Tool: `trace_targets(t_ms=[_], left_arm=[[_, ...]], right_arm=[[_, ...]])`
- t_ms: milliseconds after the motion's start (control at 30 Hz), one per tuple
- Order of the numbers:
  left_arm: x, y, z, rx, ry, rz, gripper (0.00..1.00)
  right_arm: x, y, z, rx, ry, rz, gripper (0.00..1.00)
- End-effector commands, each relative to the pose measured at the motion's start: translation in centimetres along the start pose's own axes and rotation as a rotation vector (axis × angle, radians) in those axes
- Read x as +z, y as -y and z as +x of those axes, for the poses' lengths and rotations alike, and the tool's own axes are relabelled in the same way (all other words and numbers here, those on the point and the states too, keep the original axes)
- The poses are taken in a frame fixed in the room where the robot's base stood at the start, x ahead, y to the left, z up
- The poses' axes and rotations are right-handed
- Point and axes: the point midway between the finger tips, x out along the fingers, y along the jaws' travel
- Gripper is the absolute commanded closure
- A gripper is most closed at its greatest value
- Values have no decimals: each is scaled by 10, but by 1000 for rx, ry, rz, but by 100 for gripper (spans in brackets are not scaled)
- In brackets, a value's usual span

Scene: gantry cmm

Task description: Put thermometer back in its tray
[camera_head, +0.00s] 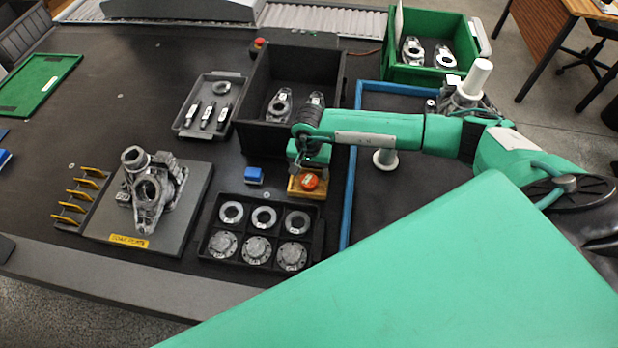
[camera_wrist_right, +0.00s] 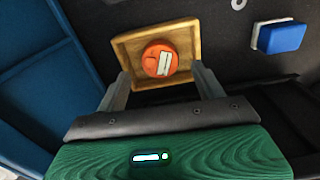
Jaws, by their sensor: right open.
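The thermometer appears to be the round orange-red device with a small white display (camera_wrist_right: 160,61), seen in the right wrist view. It sits within the wooden tray (camera_wrist_right: 124,46), which has a raised rim. In the head view the orange device (camera_head: 310,182) and the wooden tray (camera_head: 293,190) lie on the dark table, left of the blue frame. My right gripper (camera_head: 308,168) is right at the tray. In the wrist view its open fingers (camera_wrist_right: 160,72) point at the tray, with the orange device between their tips and nothing gripped. Contact cannot be told. My left gripper is out of view.
A blue block (camera_head: 254,175) lies left of the tray. A black tray of rings and discs (camera_head: 258,233) is nearer. A black bin (camera_head: 262,80) stands behind, and a blue frame (camera_head: 350,185) runs along the right. A plate with a metal casting (camera_head: 192,215) is left.

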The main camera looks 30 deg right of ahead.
Motion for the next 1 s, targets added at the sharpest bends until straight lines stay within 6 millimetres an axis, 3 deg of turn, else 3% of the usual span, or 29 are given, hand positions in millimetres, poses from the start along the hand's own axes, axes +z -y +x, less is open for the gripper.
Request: trace_targets(t_ms=[200,400,1000], left_arm=[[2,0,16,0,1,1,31],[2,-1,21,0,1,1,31],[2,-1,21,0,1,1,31]], right_arm=[[-1,1,-46,-3,-4,-1,31],[0,0,-72,-2,-2,0,31],[0,0,-80,0,0,0,31]])
